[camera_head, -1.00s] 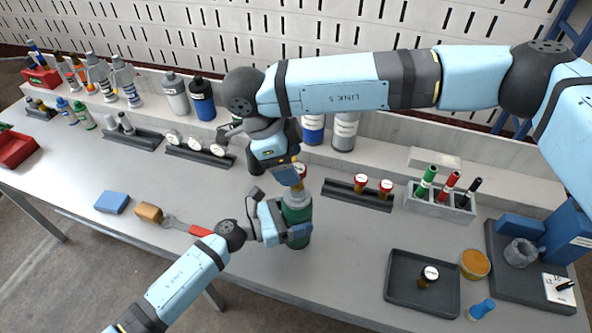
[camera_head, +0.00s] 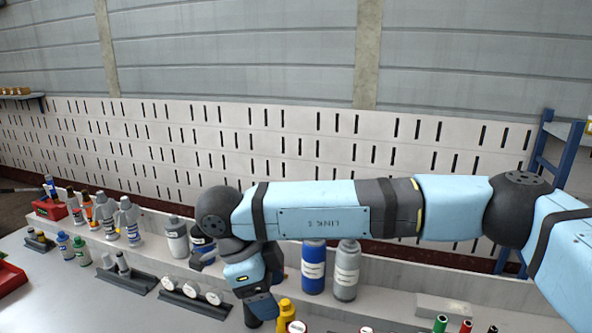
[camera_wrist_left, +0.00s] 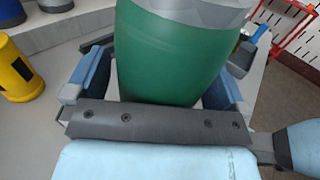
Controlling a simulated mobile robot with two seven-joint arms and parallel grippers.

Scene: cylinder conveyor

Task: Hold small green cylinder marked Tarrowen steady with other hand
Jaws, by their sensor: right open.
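The green cylinder (camera_wrist_left: 168,55) fills the middle of the left wrist view, with a pale grey band at its top edge. No name on it can be read. The cylinder and my left gripper are outside the head view now. My right gripper (camera_head: 262,306) points down near the bottom of the head view, open, beside a yellow cylinder. Its fingertips show only in part.
The yellow cylinder (camera_head: 285,316) also stands at the left of the left wrist view (camera_wrist_left: 17,70). A blue cylinder (camera_head: 313,268) and a grey one (camera_head: 346,272) stand on the back ledge. Several bottles and a red bin (camera_head: 50,209) are at the left.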

